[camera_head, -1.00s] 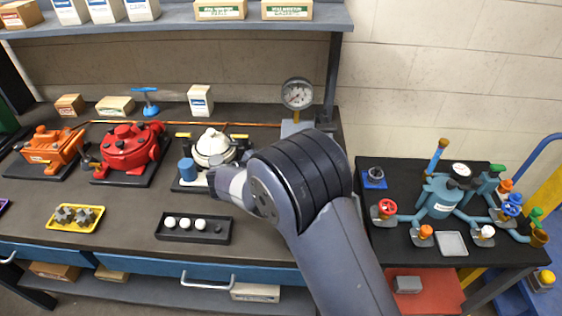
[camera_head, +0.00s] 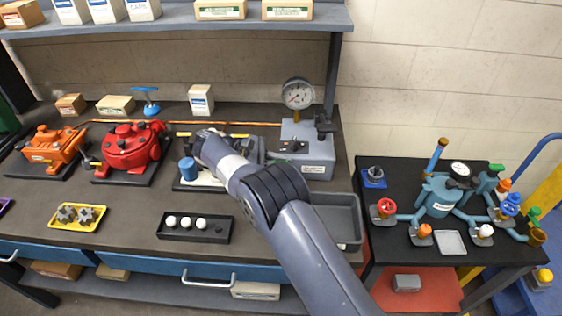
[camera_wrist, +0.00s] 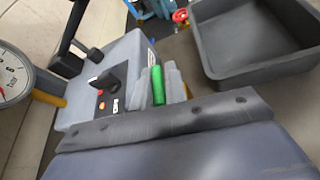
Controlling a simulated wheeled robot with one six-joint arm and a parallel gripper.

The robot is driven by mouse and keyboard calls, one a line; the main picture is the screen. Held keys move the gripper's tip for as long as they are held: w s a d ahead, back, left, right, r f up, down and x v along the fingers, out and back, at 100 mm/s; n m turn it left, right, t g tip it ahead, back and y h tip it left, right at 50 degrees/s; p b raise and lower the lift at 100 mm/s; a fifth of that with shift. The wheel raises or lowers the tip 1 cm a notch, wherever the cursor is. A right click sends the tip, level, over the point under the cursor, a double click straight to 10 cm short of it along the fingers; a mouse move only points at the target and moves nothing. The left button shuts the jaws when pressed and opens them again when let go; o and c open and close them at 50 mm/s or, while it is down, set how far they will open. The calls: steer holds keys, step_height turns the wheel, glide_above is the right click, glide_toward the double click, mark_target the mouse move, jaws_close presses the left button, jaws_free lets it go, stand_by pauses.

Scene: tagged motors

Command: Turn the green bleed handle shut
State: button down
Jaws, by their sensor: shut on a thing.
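The green bleed handle (camera_wrist: 158,86) shows in the wrist view as a short upright green bar between the two grey fingers of my gripper (camera_wrist: 159,84). The fingers are closed on it from both sides. It is beside the grey test unit (camera_wrist: 120,62), which carries a black knob and a red light. In the head view the grey test unit (camera_head: 312,160) stands at the right of the bench with a round gauge (camera_head: 298,94) above it. There I cannot make out the handle or my fingertips, which my arm seems to hide.
An empty grey tray (camera_head: 340,215) sits on the bench in front of the test unit. The white motor (camera_head: 212,178) is partly behind my arm. A red motor (camera_head: 130,147) and an orange one (camera_head: 52,148) stand further left. A black table (camera_head: 395,245) with blue piping is at the right.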

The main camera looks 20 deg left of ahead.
steer(key=shift+w+r+m+g, duration=0.1)
steer(key=shift+r+m+g, duration=0.1)
steer(key=shift+m+g, duration=0.2)
steer(key=c, duration=1.5)
jaws_free()
steer(key=shift+f, duration=0.1)
